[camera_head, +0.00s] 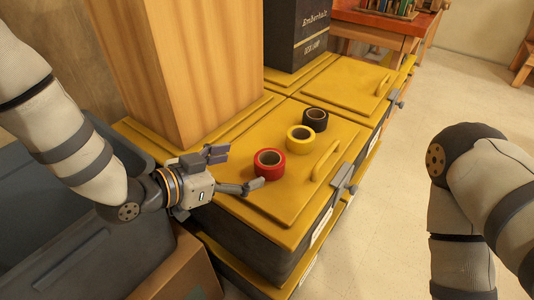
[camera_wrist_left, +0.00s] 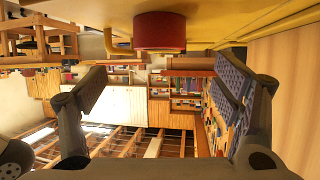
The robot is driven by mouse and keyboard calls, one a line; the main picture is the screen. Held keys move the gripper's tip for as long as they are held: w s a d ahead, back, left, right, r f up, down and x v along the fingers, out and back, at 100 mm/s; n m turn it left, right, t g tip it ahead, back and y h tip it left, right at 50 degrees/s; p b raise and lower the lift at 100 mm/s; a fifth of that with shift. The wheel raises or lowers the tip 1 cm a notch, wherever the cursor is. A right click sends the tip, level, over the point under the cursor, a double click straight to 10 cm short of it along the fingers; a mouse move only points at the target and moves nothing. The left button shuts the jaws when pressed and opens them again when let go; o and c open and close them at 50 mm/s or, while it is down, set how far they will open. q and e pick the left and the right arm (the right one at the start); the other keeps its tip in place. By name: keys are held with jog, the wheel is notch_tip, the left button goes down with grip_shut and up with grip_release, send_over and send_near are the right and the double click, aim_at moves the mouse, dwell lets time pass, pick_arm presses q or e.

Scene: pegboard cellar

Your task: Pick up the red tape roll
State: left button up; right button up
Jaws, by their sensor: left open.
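The red tape roll (camera_head: 269,171) lies flat on the yellow lid (camera_head: 262,213), nearest me in a row of three rolls. My left gripper (camera_head: 236,169) is open just to the left of it, its two fingers spread and pointing towards the roll. There is nothing between the fingers. In the left wrist view the picture is upside down; the red roll (camera_wrist_left: 160,32) shows at the top, ahead of the open left gripper (camera_wrist_left: 163,85). My right arm is at the right of the head view, but its gripper is out of sight.
A yellow tape roll (camera_head: 300,146) and a black tape roll (camera_head: 315,127) lie just beyond. A lid handle (camera_head: 326,160) stands to the right. A tall wooden block (camera_head: 180,70) and a dark box (camera_head: 297,40) stand behind. A grey bin (camera_head: 75,250) is at lower left.

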aim_at(277, 158)
pick_arm(q)
jog(key=x, duration=0.4)
jog(key=b+x, duration=0.1)
jog(key=x, duration=0.4)
jog(key=shift+f, duration=0.25)
jog(key=shift+w+d, duration=0.3)
jog(key=c, duration=1.3)
